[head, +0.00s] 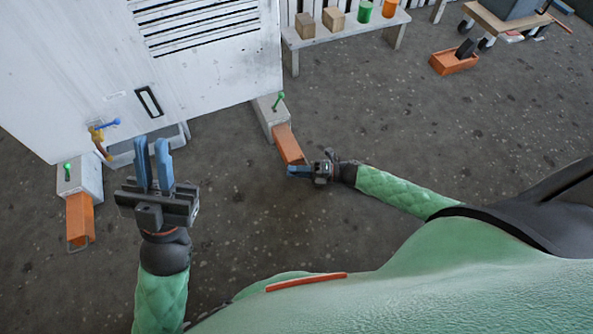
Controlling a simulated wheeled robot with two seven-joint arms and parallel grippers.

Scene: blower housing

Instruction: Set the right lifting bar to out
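The right lifting bar (288,145) is orange and sticks out of a grey socket block (269,119) at the housing's right foot. A green-headed pin (279,100) stands on that block. My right gripper (298,171) is at the bar's outer end, its blue fingers pointing left. The bar's end handle is hidden there, and I cannot tell whether the fingers are closed on it. My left gripper (153,165) is open and empty, fingers up, in front of the housing. The left lifting bar (80,217) sticks out of its own block with a loop handle at its end.
The white blower housing (210,75) with louvres fills the upper left. A blue-handled valve (106,125) is near its lower left. A bench (345,32) with blocks and cans stands behind. An orange bin (454,62) lies at the upper right. The floor between is clear.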

